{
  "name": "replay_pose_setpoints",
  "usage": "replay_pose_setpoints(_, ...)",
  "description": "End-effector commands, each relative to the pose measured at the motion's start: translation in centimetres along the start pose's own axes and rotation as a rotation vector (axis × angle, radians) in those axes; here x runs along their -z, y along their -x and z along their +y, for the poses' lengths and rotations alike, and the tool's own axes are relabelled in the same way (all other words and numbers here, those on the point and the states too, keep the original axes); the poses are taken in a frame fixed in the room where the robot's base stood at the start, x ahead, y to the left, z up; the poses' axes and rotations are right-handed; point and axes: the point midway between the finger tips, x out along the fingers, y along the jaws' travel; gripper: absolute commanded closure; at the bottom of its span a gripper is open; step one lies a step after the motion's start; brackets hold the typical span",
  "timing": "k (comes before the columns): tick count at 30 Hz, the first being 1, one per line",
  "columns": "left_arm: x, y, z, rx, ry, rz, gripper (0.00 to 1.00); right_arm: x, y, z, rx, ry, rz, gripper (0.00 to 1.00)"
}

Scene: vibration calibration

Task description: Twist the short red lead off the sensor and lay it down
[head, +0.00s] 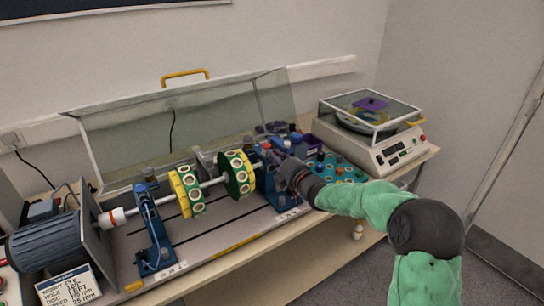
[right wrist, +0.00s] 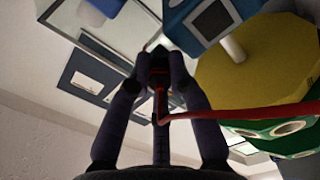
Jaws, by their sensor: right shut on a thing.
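My right gripper (head: 274,158) reaches in from the right to the right-hand blue bearing stand (head: 264,183). In the right wrist view its two dark fingers (right wrist: 158,58) are closed together. The red lead (right wrist: 235,114) comes out from between the fingers and runs off to the right, across the yellow disc. The gripper is shut on the lead's end. The sensor is hidden behind the fingers, so I cannot tell whether the lead's end still joins it. My left gripper is not in view.
Yellow and green discs (head: 186,192) sit on the shaft left of my gripper. A motor (head: 50,246) stands at far left and a raised clear guard (head: 125,134) behind. A teal mat (head: 343,170) with small parts and a balance (head: 385,151) are at right.

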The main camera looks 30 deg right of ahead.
Motion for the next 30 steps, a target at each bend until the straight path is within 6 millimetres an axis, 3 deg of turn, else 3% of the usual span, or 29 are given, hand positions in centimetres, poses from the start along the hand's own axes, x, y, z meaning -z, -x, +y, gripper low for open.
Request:
replay_pose_setpoints(10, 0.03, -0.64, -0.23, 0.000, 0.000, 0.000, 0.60, -0.01, 0.01, -0.20, 0.002, 0.041, 0.000, 1.00)
replay_pose_setpoints(22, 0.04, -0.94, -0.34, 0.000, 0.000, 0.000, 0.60, -0.01, 0.01, -0.14, 0.002, 0.247, -0.001, 1.00)
replay_pose_setpoints(30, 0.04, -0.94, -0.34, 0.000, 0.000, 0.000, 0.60, -0.02, 0.01, -0.14, 0.002, 0.264, -0.001, 1.00)
